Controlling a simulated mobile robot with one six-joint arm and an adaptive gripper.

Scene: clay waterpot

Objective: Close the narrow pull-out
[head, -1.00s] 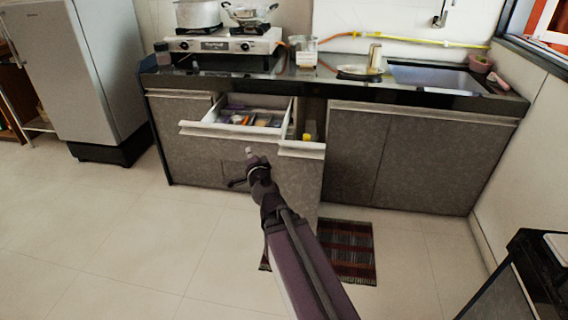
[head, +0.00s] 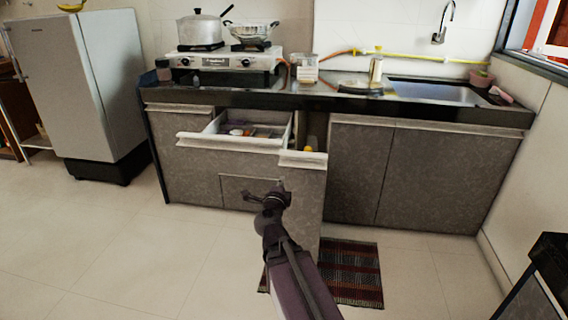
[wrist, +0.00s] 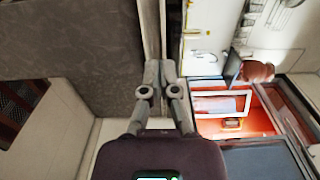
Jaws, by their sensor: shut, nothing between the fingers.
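The narrow pull-out (head: 304,190) stands out from the counter, right of the open drawer. It has a grey stone-pattern front with a pale strip along its top, and a yellow-topped item (head: 309,147) shows behind that front. My gripper (head: 281,186) is in front of the cabinets, by the left part of the pull-out's front. I cannot tell whether it touches. In the wrist view my gripper (wrist: 160,68) has its fingers together and empty, beside the edge of a grey stone-pattern panel (wrist: 90,45).
A wide drawer (head: 228,143) with items inside is open just left of the pull-out. A striped mat (head: 352,272) lies on the floor below. A stove with pots (head: 222,62) stands on the dark counter. The floor at left is clear.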

